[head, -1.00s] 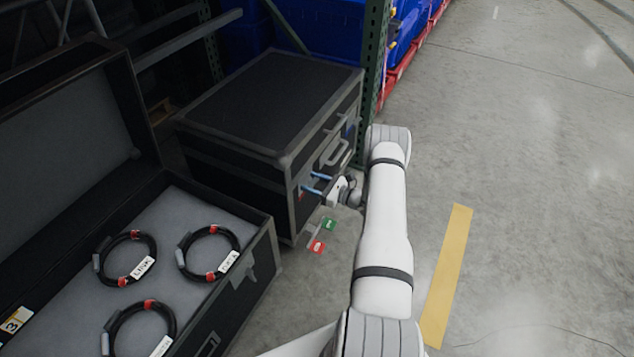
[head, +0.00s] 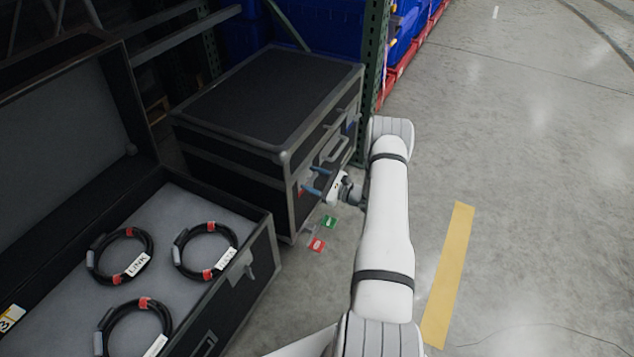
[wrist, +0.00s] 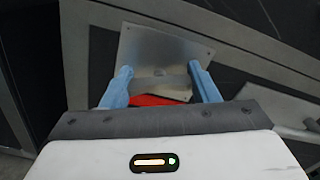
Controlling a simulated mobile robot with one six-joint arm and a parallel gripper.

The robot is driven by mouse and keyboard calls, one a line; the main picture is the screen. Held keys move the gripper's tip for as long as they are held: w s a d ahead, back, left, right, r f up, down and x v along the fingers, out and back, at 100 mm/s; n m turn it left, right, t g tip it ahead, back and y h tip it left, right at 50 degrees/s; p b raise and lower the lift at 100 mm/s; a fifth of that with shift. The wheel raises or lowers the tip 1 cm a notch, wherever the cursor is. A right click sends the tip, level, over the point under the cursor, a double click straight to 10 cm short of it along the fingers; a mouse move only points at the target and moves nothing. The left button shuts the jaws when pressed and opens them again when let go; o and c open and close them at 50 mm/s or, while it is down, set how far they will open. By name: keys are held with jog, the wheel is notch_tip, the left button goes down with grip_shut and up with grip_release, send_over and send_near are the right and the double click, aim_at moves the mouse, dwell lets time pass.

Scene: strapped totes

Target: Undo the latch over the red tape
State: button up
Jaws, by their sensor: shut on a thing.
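A metal latch (wrist: 165,50) on the front of the closed black case (head: 262,100) shows in the wrist view. Red tape (wrist: 158,100) lies under its lower part, and a bit of red also shows beside my fingers in the head view. My gripper (wrist: 162,84) has its two blue fingers on either side of the latch's lower part and is shut on it. In the head view my gripper (head: 317,183) is at the case's front face, near its left corner. The fingers and gripper body hide part of the latch and tape.
An open black case (head: 262,262) with several coiled cables stands at the lower left. A green tag (head: 329,222) and a red tag (head: 317,245) show below my gripper. A green rack post (head: 375,70) stands behind the closed case. The floor to the right is clear.

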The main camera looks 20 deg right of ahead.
jog(key=n+b, duration=0.2)
jog(key=n, duration=0.1)
jog(key=shift+w+n, duration=0.15)
jog(key=shift+n, duration=0.25)
jog(key=n+b, duration=0.3)
jog(key=shift+n, duration=0.3)
jog(key=n+b, duration=0.3)
jog(key=n, duration=0.1)
jog(key=shift+a+f, duration=0.1)
jog(key=shift+n+b, duration=0.9)
jog(key=shift+n, duration=0.1)
jog(key=o, duration=1)
